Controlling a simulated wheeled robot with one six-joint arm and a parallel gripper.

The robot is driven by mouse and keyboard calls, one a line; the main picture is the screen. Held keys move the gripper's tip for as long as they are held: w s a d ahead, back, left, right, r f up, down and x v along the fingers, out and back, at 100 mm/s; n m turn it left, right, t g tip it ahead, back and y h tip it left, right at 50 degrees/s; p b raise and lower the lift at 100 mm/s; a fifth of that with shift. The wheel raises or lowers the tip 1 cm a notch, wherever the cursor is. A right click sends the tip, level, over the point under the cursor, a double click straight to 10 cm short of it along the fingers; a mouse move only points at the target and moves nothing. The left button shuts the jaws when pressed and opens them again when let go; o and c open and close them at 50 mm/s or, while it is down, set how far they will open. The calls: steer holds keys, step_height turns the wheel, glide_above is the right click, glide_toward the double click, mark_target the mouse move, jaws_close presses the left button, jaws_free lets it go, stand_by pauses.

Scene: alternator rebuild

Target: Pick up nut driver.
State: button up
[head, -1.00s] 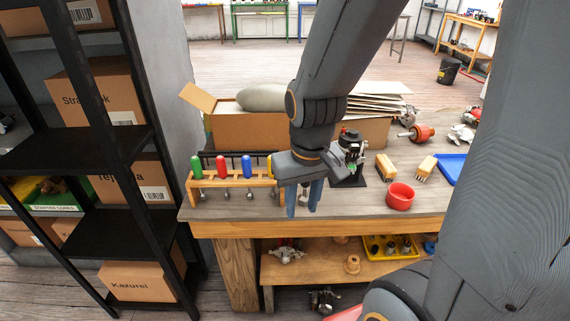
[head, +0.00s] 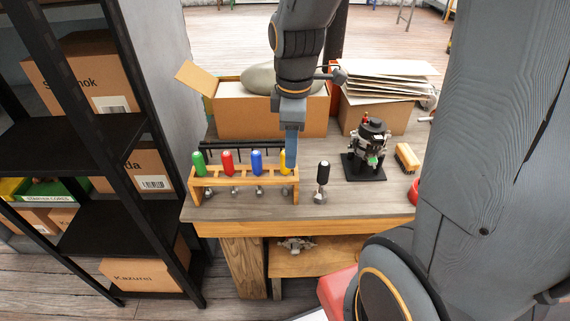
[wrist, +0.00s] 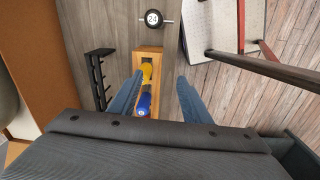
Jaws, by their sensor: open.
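A wooden rack (head: 243,184) at the table's left holds drivers with green (head: 199,163), red (head: 228,163), blue (head: 257,162) and yellow (head: 283,162) handles. A black-handled tool (head: 322,173) stands apart, right of the rack; its round top marked 24 shows in the wrist view (wrist: 153,18). I cannot tell which of these is the nut driver. My gripper (head: 291,150) points down at the rack's right end and partly hides the yellow handle. In the wrist view, my gripper (wrist: 160,77) is open and empty, its blue fingers apart, with the yellow handle (wrist: 147,72) between them in the picture.
A black rail (wrist: 98,75) lies behind the rack. An open cardboard box (head: 240,115) stands at the back. A black stand with an alternator part (head: 369,147) is to the right, with a yellow-brown block (head: 406,157) beyond it. A black shelf with boxes (head: 85,75) is at the left.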

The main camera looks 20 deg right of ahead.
steer(key=w+n, duration=0.1)
steer(key=n, duration=0.1)
steer(key=r+n, duration=0.1)
steer(key=n, duration=0.1)
steer(key=w+n, duration=0.1)
steer(key=n, duration=0.1)
steer(key=shift+w+r+n, duration=0.15)
steer(key=shift+w+n, duration=0.15)
steer(key=shift+w, duration=0.05)
steer(key=n, duration=0.1)
steer(key=w+n, duration=0.1)
steer(key=n, duration=0.1)
steer(key=shift+r+g, duration=0.2)
steer(key=shift+g, duration=0.1)
steer(key=shift+f, duration=0.6)
steer(key=p, duration=0.3)
glide_above(285, 174)
steer(key=w, duration=0.1)
steer(key=shift+w+d+f, duration=0.1)
steer(key=shift+d+f, duration=0.1)
steer(key=shift+f, duration=1.45)
steer(key=shift+w+d+f, duration=0.1)
steer(key=shift+d+f, duration=0.1)
steer(key=shift+f, duration=1.45)
jaws_close()
steer(key=shift+r, duration=0.1)
